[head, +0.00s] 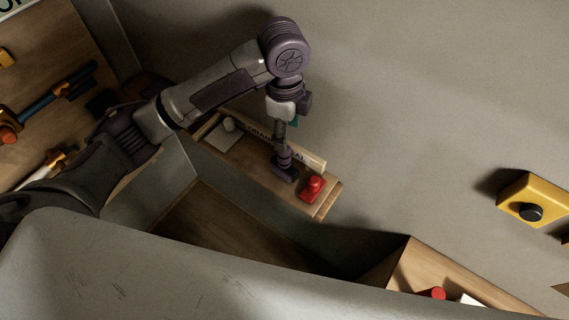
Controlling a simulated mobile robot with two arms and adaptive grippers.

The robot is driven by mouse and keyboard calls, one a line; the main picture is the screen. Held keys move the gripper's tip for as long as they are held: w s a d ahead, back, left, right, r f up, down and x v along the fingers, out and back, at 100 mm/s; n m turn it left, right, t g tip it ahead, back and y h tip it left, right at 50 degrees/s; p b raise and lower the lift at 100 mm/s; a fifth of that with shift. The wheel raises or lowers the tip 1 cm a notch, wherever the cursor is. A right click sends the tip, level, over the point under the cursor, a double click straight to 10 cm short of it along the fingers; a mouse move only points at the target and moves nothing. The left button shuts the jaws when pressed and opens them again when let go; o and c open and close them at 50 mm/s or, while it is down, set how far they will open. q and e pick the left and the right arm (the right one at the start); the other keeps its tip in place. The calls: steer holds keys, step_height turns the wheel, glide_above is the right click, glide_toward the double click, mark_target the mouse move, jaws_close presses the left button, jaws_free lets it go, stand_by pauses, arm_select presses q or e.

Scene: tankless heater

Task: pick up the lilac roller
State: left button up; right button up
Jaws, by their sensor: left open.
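I cannot make out a lilac roller clearly in the head view. My left arm comes in from the left and bends down over a small wooden shelf (240,153). My left gripper (285,174) is open and points down at the shelf, close to its surface. Its fingers are dark and small here, and I cannot tell whether they touch anything. A red object (313,188) with a knob on top stands on the shelf just right of the gripper. My right gripper does not show.
A pale lettered strip (313,160) runs along the shelf's wall side, and a whitish item (226,133) sits at its left end. A yellow box (535,198) with a black knob is on the right wall. A wooden board (45,60) at left holds tools. A red cap (438,293) is below right.

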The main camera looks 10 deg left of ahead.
mark_target(284, 159)
arm_select(q)
steer(key=shift+w+a+r, duration=0.25)
steer(key=shift+a+r, duration=0.1)
steer(key=shift+r, duration=0.05)
steer(key=shift+a, duration=0.1)
step_height(284, 159, down, 8)
steer(key=shift+r+p, duration=0.1)
steer(key=shift+p, duration=0.7)
steer(key=shift+f+p, duration=0.4)
steer(key=shift+f, duration=0.2)
step_height(284, 159, down, 4)
steer(key=shift+w+r+p, duration=0.15)
steer(key=shift+p, duration=0.55)
steer(key=shift+f, duration=0.4)
steer(key=shift+c, duration=0.2)
